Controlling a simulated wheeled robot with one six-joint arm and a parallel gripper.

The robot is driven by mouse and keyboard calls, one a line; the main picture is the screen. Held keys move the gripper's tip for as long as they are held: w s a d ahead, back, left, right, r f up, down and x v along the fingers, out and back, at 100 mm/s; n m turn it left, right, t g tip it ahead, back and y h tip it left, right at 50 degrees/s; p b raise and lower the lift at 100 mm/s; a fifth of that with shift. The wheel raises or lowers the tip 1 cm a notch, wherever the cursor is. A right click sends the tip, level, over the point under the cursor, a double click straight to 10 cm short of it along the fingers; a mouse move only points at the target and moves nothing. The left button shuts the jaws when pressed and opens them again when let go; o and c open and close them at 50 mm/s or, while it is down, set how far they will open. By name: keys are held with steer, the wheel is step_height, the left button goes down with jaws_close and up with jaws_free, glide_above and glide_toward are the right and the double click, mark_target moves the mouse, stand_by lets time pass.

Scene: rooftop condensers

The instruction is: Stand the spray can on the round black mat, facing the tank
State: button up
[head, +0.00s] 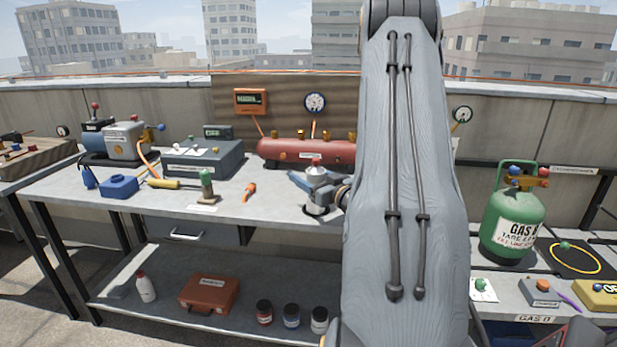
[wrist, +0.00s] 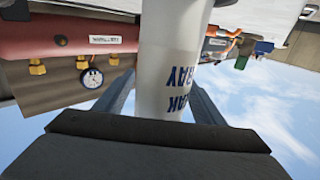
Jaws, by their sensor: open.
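The spray can (head: 316,176) is white with a red top and stands upright, or nearly so, at the front of the workbench. In the wrist view the can (wrist: 172,60) shows blue upside-down lettering and sits between the two fingers of my gripper (wrist: 160,103). My gripper (head: 318,187) is open around the can; its arm hides part of it. The round black mat (head: 318,211) shows as a dark patch under the can; whether the base touches it is unclear. The red horizontal tank (head: 290,151) lies behind the can and also shows in the wrist view (wrist: 60,42).
Left of the can are an orange-handled tool (head: 249,191), a green-topped valve (head: 206,187) and a grey box (head: 202,160). A gauge (head: 315,102) hangs behind the tank. A green gas bottle (head: 512,222) stands on the right.

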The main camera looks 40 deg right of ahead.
steer(key=s+b, duration=0.1)
steer(key=s, duration=1.1)
steer(key=shift+a, duration=0.45)
steer(key=shift+r, duration=0.1)
